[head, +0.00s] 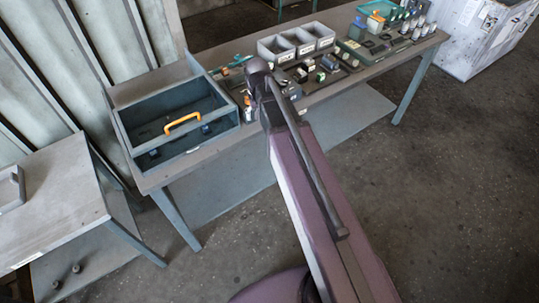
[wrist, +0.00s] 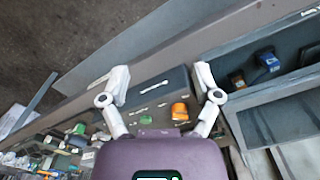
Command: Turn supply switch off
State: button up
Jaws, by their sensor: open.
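In the wrist view my gripper (wrist: 161,74) is open, with its two white fingers spread over a dark grey panel (wrist: 142,96). The panel carries white marks, an orange knob-like part (wrist: 180,111) and a green part (wrist: 155,118). The orange part lies close to the right finger; contact cannot be told. Which part is the supply switch, and its position, is too small to read. In the head view my arm hides the gripper and most of the panel.
A workbench (head: 165,178) holds an open blue-grey tray (head: 185,152) with an orange handle (head: 182,123). Grey bins (head: 297,42) and many small parts stand to the right. A side table (head: 55,210) is at left. A white cabinet (head: 487,40) is at back right. Floor in front is clear.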

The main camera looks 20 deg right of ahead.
jog(key=s+f+n+b, duration=0.2)
jog(key=s+f+b, duration=0.2)
jog(key=s, duration=0.8)
jog(key=shift+s+f+b, duration=0.25)
jog(key=shift+f+b, duration=0.05)
jog(key=shift+f, duration=0.25)
jog(key=shift+s, duration=0.1)
dwell(0.8)
